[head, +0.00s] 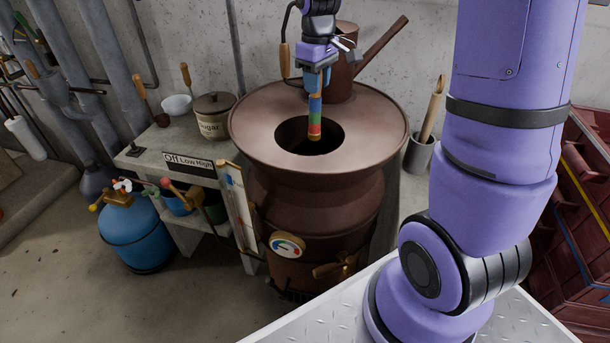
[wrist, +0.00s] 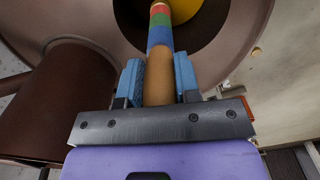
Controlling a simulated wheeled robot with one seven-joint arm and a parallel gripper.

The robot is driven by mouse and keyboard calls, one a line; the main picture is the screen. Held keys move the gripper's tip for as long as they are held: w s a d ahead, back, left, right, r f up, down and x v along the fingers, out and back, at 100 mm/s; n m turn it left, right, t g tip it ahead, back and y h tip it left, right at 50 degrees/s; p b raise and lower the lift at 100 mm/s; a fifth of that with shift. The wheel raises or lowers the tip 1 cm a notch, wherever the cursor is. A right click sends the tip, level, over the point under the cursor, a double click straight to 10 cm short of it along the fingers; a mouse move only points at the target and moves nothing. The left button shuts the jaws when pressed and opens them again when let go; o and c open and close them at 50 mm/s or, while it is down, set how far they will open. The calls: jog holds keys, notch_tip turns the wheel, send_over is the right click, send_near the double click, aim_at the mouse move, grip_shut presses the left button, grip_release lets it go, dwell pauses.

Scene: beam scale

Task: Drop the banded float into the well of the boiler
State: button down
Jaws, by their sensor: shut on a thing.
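The boiler (head: 260,125) is a large brown metal vessel with a wide top and a round dark opening, the well (head: 290,135), in its middle. My gripper (head: 316,88) is above the boiler, pointing down. It is shut on the banded float (head: 315,116), a rod with blue, green, red and yellow bands that hangs upright over the well's right part in the head view.
A brown can with a long spout (head: 380,45) stands behind the well on the boiler. A sugar pot (head: 214,115) and white bowl (head: 178,106) sit on the shelf at left. A grey cup with a wooden handle (head: 419,154) stands at right. A blue gas bottle (head: 137,232) is on the floor.

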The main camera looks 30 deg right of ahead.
jog(key=shift+f, duration=0.45)
jog(key=c, duration=0.8)
grip_release()
jog(key=shift+o, duration=0.2)
notch_tip(320, 180, up, 11)
jog(key=shift+f, duration=0.1)
